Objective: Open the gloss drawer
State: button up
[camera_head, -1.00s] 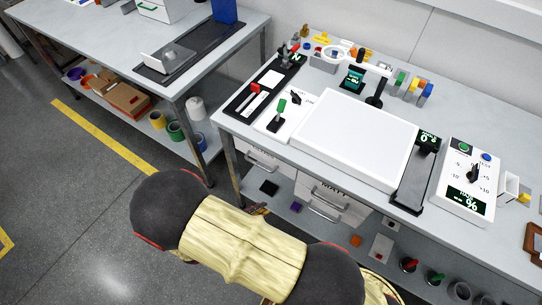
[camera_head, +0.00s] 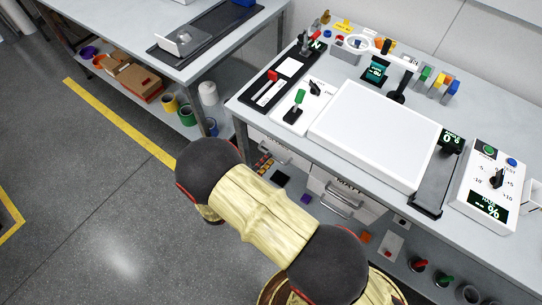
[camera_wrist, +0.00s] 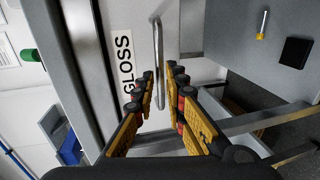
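The gloss drawer (camera_wrist: 138,32) has a white front with a black GLOSS label, turned sideways in the wrist view. Its metal bar handle (camera_wrist: 158,40) runs up and down the picture there. My gripper (camera_wrist: 161,74) is open, with its two fingers on either side of the handle's bar. Contact with the bar cannot be made out. In the head view the gloss drawer (camera_head: 258,138) is under the left part of the bench, partly hidden. My orange-padded fingers (camera_head: 264,164) are at its handle (camera_head: 276,159). The drawer looks shut.
The MATT drawer (camera_head: 360,207) is to the right under the same bench. A lower shelf below holds a black block (camera_head: 282,178), a purple block (camera_head: 306,198) and cups. The benchtop (camera_head: 262,75) carries a white panel and control boxes. Open floor lies left.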

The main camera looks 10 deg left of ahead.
jog(key=shift+b+x, duration=0.35)
jog(key=shift+x, duration=1.3)
jog(key=shift+c, duration=0.5)
grip_shut()
